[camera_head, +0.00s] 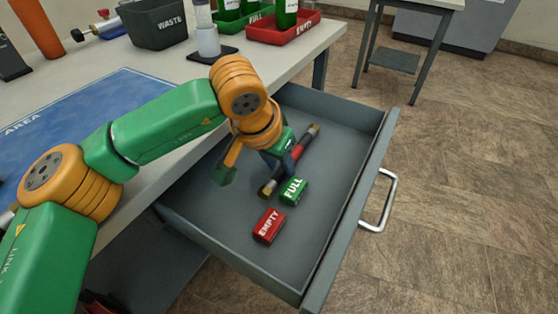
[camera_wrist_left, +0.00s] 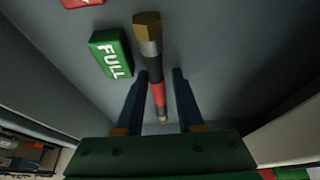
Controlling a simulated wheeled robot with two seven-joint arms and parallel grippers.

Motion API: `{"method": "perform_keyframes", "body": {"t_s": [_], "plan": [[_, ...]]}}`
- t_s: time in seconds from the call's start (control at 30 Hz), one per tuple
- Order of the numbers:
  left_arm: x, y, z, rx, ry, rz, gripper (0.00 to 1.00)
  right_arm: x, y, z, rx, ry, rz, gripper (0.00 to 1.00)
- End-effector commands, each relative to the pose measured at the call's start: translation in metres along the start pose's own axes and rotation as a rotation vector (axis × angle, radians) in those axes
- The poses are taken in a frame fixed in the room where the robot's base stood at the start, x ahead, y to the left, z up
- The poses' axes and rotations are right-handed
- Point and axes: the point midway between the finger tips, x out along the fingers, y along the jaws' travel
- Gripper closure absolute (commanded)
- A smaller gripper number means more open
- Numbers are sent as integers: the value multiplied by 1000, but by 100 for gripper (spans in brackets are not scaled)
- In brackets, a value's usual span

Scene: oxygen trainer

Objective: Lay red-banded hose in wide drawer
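The red-banded hose (camera_head: 303,146) lies on the floor of the open wide drawer (camera_head: 215,205). It is dark with a red band and brass ends, and my gripper hides part of its middle in the head view. My left gripper (camera_head: 279,168) is down in the drawer over the hose. In the left wrist view, the hose (camera_wrist_left: 158,93) runs between the two spread blue fingers (camera_wrist_left: 162,100), with a gap on each side. The gripper is open. My right gripper is in neither view.
A green FULL block (camera_head: 293,191) lies close beside the hose, and a red EMPTY block (camera_head: 268,226) lies nearer the front. The drawer's front wall has a handle (camera_head: 380,203). The bench above holds a WASTE bin (camera_head: 157,24), a red tray (camera_head: 283,32) and a blue mat (camera_head: 75,115).

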Motion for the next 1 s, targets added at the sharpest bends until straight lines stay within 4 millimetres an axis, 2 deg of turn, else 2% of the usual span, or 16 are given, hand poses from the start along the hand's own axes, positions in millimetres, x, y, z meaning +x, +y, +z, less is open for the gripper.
{"method": "perform_keyframes", "body": {"t_s": [0.07,0.17,0.4,0.53,0.67,1.0], "plan": [[-3,0,-1,0,0,0,64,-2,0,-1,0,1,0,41],[-18,0,-2,0,3,-1,64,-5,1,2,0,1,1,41],[-87,0,-3,0,4,-2,64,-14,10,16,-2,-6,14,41],[-112,0,-2,0,2,-2,64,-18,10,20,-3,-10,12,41],[-122,0,-1,0,1,0,64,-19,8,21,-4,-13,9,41],[-122,0,-1,0,0,0,64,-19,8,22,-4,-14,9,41]]}}
